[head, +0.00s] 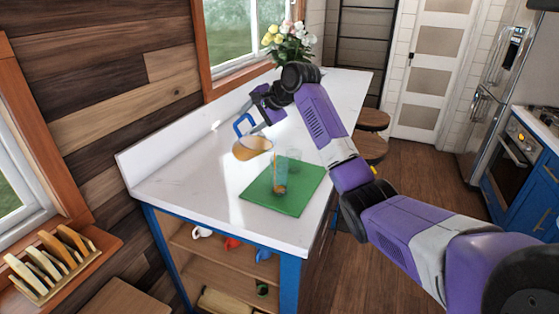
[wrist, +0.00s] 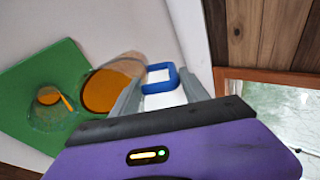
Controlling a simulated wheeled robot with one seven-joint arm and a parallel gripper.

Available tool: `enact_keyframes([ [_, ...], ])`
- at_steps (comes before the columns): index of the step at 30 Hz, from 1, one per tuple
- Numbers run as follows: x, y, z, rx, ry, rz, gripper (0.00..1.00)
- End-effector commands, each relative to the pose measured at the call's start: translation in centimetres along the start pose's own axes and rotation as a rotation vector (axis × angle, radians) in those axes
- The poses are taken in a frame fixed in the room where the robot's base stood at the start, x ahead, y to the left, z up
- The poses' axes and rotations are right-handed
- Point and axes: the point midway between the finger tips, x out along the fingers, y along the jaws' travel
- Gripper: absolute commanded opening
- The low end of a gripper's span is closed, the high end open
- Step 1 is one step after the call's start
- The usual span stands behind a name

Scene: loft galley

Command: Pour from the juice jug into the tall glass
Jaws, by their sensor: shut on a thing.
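The juice jug (head: 252,149), clear with orange juice and a blue handle, is tipped in the air with its mouth toward the tall glass. My gripper (head: 258,127) is shut on its handle, which also shows between the fingers in the wrist view (wrist: 160,67). The tall glass (head: 280,178) stands upright on a green mat (head: 302,196). A thin orange stream runs from the jug's lip down into the glass, and orange juice lies low in it. The wrist view also shows the jug (wrist: 112,84) and the glass (wrist: 48,112).
The white counter (head: 195,165) is otherwise mostly clear around the mat. A vase of flowers (head: 290,45) stands at the far end by the window. Stools (head: 371,120) stand along the counter's right side.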

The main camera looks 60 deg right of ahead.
Motion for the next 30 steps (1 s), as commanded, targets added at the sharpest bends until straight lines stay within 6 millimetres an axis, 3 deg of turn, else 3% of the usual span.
enact_keyframes([
  [30,-0.57,-0.46,-0.2,0.0,0.004,-0.058,0.0],
])
